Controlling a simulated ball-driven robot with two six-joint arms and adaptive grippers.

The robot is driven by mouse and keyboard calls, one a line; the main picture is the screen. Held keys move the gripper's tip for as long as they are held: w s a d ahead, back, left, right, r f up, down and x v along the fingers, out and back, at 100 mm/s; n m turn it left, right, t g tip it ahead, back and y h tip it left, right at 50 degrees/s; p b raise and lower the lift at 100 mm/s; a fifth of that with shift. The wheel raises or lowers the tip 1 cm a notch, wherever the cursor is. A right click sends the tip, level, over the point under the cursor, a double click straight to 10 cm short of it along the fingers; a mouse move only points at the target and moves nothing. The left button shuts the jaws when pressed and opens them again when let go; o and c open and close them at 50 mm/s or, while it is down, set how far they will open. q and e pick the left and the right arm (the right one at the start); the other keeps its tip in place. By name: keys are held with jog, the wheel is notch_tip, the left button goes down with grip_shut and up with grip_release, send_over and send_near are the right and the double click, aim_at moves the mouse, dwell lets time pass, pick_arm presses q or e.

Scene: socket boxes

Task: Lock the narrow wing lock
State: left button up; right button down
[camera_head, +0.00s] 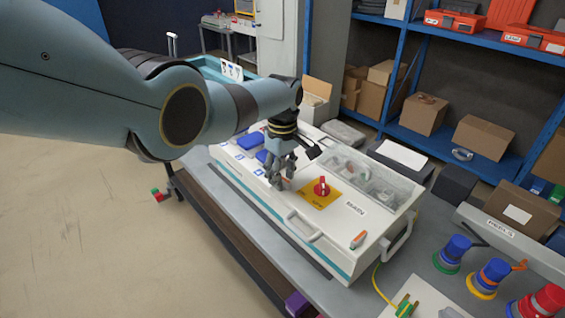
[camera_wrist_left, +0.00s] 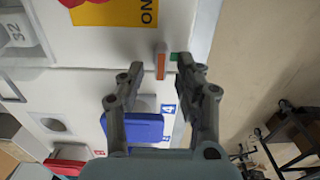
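The white socket box (camera_head: 335,215) lies on the bench, with a red rotary switch (camera_head: 321,187) on a yellow plate (camera_head: 318,198). A small narrow orange and grey lever (camera_wrist_left: 160,64), which looks like a wing lock, stands on the box beside a green patch (camera_wrist_left: 174,57) in the left wrist view. My left gripper (camera_head: 279,184) is over the box, left of the switch. In the left wrist view its open fingers (camera_wrist_left: 160,72) frame the lever, with no visible contact. Another orange-tipped lever (camera_head: 358,240) is near the box's right end. My right gripper is out of view.
Blue socket covers (camera_head: 249,141) lie beside my left gripper; one shows in the wrist view (camera_wrist_left: 134,127). A clear-lidded compartment (camera_head: 362,182) runs along the box's far side. Coloured plugs (camera_head: 490,277) and a yellow cable (camera_head: 379,288) are at right. Blue shelves (camera_head: 440,144) stand behind.

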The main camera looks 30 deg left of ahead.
pick_arm(q)
notch_tip(320, 180, up, 12)
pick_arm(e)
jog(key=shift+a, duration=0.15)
pick_arm(q)
jog(key=shift+f, duration=0.15)
dwell(0.4)
